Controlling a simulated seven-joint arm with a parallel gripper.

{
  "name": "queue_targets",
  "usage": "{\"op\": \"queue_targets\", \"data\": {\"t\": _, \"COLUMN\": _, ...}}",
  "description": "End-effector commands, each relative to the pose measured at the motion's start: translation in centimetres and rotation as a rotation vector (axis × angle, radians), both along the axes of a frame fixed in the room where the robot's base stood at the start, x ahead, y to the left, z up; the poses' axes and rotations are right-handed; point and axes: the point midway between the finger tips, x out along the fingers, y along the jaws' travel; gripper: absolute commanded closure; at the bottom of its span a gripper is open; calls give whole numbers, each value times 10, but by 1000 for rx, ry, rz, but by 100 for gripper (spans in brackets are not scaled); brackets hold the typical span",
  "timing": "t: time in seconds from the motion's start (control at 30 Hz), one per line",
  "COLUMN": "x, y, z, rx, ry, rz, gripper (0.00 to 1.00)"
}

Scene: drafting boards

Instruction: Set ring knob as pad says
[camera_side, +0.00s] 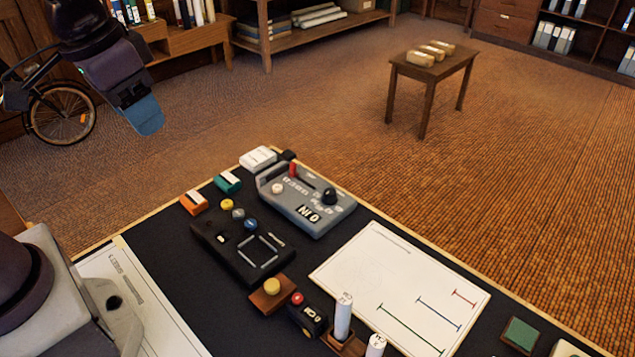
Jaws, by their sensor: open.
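A grey-blue control box (305,207) stands at the back of the dark drafting board. It carries a black round knob (329,196), a white knob (277,188), a red-handled slider (293,170) and a small plate (307,213) with black characters, perhaps "NI 0". I cannot tell for sure which knob is the ring knob. A black pad-like box (238,250) in front shows pale bars forming a square; several round knobs sit along its back edge. My gripper (147,114) is open and empty, high at upper left, well apart from both boxes. Its fingers overlap in this view.
A white sheet (375,270) with green, blue and red lines lies on the right. White cylinders (343,316), a wooden block with a yellow knob (271,287) and a small black device with a red button (307,318) stand in front. Orange (194,203) and teal (227,182) boxes sit behind left.

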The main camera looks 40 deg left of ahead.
Motion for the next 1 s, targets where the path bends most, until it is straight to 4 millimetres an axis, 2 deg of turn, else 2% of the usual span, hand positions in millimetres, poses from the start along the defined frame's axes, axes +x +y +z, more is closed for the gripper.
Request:
{"op": "queue_targets", "data": {"t": 0.03, "x": 15, "y": -1, "z": -10, "rx": 0, "ry": 39, "rz": -15, "gripper": 46}}
{"op": "queue_targets", "data": {"t": 0.17, "x": 53, "y": -4, "z": -36, "rx": -8, "ry": 94, "rz": -84, "gripper": 46}}
{"op": "queue_targets", "data": {"t": 0.33, "x": 105, "y": -13, "z": -80, "rx": -46, "ry": 130, "rz": -202, "gripper": 46}}
{"op": "queue_targets", "data": {"t": 0.5, "x": 156, "y": -27, "z": -130, "rx": -105, "ry": 109, "rz": -335, "gripper": 46}}
{"op": "queue_targets", "data": {"t": 0.6, "x": 183, "y": -36, "z": -153, "rx": -131, "ry": 64, "rz": -411, "gripper": 46}}
{"op": "queue_targets", "data": {"t": 0.7, "x": 210, "y": -45, "z": -165, "rx": -139, "ry": -10, "rz": -487, "gripper": 46}}
{"op": "queue_targets", "data": {"t": 0.8, "x": 238, "y": -48, "z": -150, "rx": -96, "ry": -126, "rz": -569, "gripper": 46}}
{"op": "queue_targets", "data": {"t": 1.0, "x": 242, "y": -49, "z": -158, "rx": -75, "ry": -143, "rz": -620, "gripper": 46}}
